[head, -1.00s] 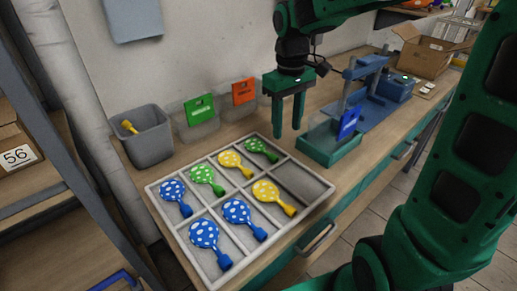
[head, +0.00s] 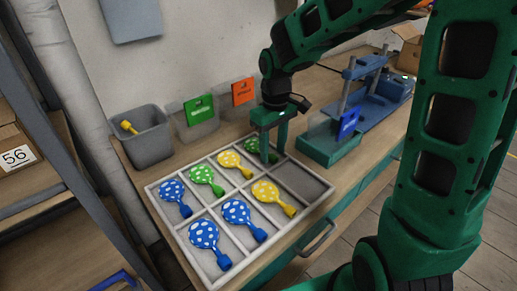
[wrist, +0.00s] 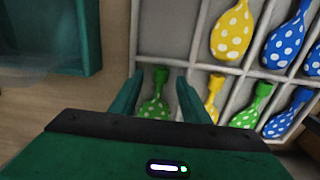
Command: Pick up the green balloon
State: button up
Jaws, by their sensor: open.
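A green balloon with pale dots (head: 252,147) lies in the upper right back compartment of the white divided tray (head: 327,201). It also shows in the wrist view (wrist: 155,104), between my fingers. My gripper (head: 269,155) is open above this balloon, pointing down, with its fingers to either side in the wrist view (wrist: 157,90). I cannot tell how far the fingertips are above it. A second green balloon (head: 203,175) lies two compartments to the left; it shows in the wrist view too (wrist: 245,112).
Yellow balloons (head: 268,192) and several blue ones (head: 204,234) fill other compartments; the front right compartment is empty. Bins with green (head: 199,108) and orange (head: 243,91) cards and a grey bin (head: 150,142) stand behind. A teal tray (head: 330,150) with a blue card stands right.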

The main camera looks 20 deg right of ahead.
jog(key=shift+f, duration=0.75)
jog(key=shift+c, duration=0.7)
jog(key=c, duration=0.8)
jog(key=shift+o, duration=0.2)
jog(key=shift+r, duration=0.1)
jog(key=shift+r, duration=0.45)
jog(key=r, duration=0.3)
jog(key=shift+a+r, duration=0.3)
jog(key=shift+a, duration=0.05)
jog(key=s+a+r, duration=0.3)
jog(key=a+r, duration=0.3)
jog(key=a, duration=0.4)
jog(key=shift+a+r, duration=0.2)
jog(key=shift+a, duration=0.1)
